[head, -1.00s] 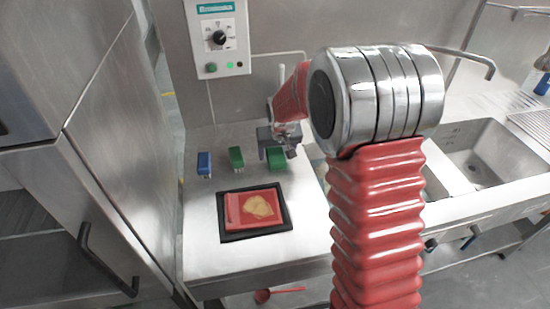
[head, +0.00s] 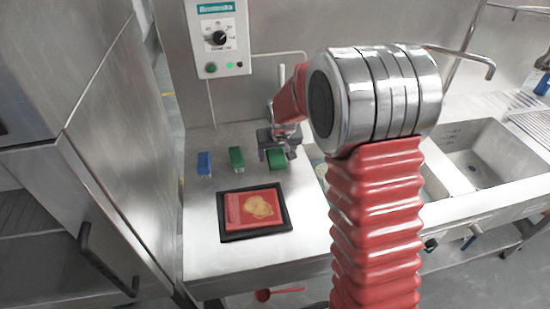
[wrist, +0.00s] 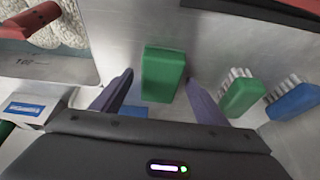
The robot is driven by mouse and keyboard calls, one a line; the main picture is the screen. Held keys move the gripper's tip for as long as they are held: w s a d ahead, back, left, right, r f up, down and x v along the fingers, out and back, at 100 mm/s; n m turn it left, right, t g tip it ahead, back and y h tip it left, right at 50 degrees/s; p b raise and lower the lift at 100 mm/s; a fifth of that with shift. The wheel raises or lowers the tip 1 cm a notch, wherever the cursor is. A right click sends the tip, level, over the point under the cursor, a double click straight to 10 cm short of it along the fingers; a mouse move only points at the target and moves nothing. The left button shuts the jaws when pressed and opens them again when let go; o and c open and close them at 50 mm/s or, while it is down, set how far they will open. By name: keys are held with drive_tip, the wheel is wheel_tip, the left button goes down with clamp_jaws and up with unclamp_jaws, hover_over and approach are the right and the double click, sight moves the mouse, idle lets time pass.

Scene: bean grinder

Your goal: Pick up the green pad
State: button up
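The green pad (wrist: 163,73) is a plain green block lying on the steel counter. In the wrist view it sits between the two purplish fingertips of my gripper (wrist: 159,77), with a gap on both sides. The gripper is open and empty. In the head view my gripper (head: 277,154) is over the pad (head: 277,163), and its fingers partly cover it. I cannot tell how far the fingertips are above the counter.
A green brush (head: 237,158) and a blue brush (head: 204,163) stand left of the pad. A black-rimmed tray (head: 225,237) with a red board lies in front. The control box (head: 219,40) is on the wall behind. Sinks (head: 485,160) are on the right.

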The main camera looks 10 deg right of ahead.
sight(276, 155)
drive_tip(key=shift+c, duration=0.5)
drive_tip(key=c, duration=1)
drive_tip(key=shift+r, duration=0.1)
drive_tip(key=shift+c, duration=0.2)
wheel_tip(276, 155, up, 10)
drive_tip(key=shift+r, duration=0.2)
